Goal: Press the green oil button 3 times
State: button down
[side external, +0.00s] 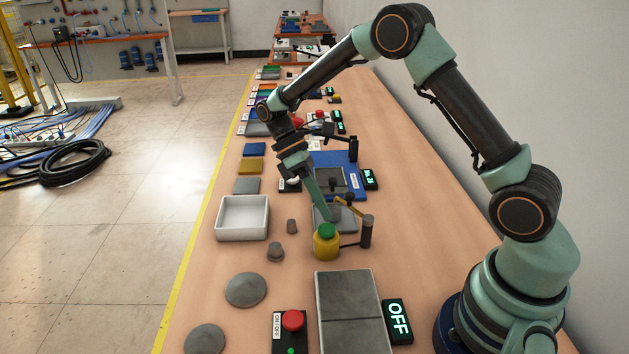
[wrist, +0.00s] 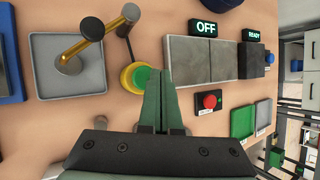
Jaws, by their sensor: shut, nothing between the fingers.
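The green oil button (side external: 326,230) tops a round yellow base (side external: 326,248) on the table in the side view. In the wrist view the green button (wrist: 142,77) shows just left of the fingertips, partly covered by them. My gripper (side external: 329,214) is shut and empty, pointing down, its tips close above the button and toward its far side. In the wrist view my gripper (wrist: 160,72) has its two green fingers together. I cannot tell whether the tips touch the button. A brass spout (wrist: 85,42) on a dark post stands over a grey tray (wrist: 44,80) beside the button.
A grey plate (side external: 349,300) with an OFF display (side external: 397,320) and a red button (side external: 292,320) stand in front. A white tray (side external: 242,232), small grey cylinders (side external: 275,252) and grey domes (side external: 245,290) lie to the left. A blue plate (side external: 349,164) is behind.

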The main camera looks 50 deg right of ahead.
jog(key=shift+r, duration=2)
jog(key=shift+r, duration=0.1)
notch_tip(320, 180, up, 7)
jog(key=m+t, duration=0.3)
jog(key=t, duration=0.2)
send_over(323, 227)
jog(key=s, duration=0.2)
jog(key=s+r+m+t, duration=0.4)
jog(key=s+m+t, duration=0.1)
jog(key=t, duration=0.3)
jog(key=shift+d+r, duration=0.15)
jog(key=shift+d, duration=0.2)
